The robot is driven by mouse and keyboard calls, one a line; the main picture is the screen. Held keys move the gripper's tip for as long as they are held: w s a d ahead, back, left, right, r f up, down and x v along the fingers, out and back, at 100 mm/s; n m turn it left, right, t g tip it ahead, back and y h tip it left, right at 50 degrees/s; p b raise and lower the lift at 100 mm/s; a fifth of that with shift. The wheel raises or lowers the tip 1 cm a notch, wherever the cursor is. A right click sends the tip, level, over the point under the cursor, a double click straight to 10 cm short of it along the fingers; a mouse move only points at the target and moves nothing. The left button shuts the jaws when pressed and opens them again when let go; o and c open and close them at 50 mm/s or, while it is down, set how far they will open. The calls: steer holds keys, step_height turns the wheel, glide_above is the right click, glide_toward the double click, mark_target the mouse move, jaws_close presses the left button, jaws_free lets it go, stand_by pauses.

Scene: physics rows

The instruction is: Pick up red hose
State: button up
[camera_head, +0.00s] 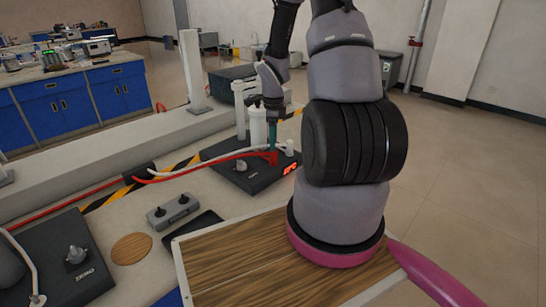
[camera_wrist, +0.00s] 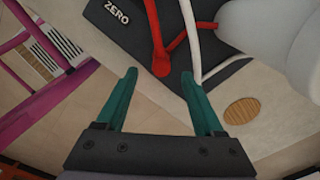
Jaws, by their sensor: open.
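The red hose (camera_head: 205,164) runs from the left across the bench to the black instrument base at the middle, beside a white hose (camera_head: 190,172). In the wrist view the red hose (camera_wrist: 154,30) comes down from the top, and its blunt end lies between and just beyond my fingertips, with a thinner red branch to its right. My gripper (camera_head: 272,147) points down over the base, its teal fingers close to the red end. In the wrist view my gripper (camera_wrist: 160,72) has its fingers spread apart, with nothing clamped. Whether a finger touches the hose I cannot tell.
The black base (camera_head: 250,182) carries a knob, a red display and white cylinders (camera_head: 257,125). A two-knob box (camera_head: 173,212), a round wooden disc (camera_head: 131,248) and another black instrument (camera_head: 75,285) lie nearer. Blue cabinets (camera_head: 55,110) stand behind at left.

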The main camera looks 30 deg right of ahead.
mark_target(274, 155)
step_height(274, 155, down, 7)
steer(key=shift+d+r, duration=0.15)
steer(key=shift+r, duration=0.05)
steer(key=shift+c, duration=0.2)
jaws_close()
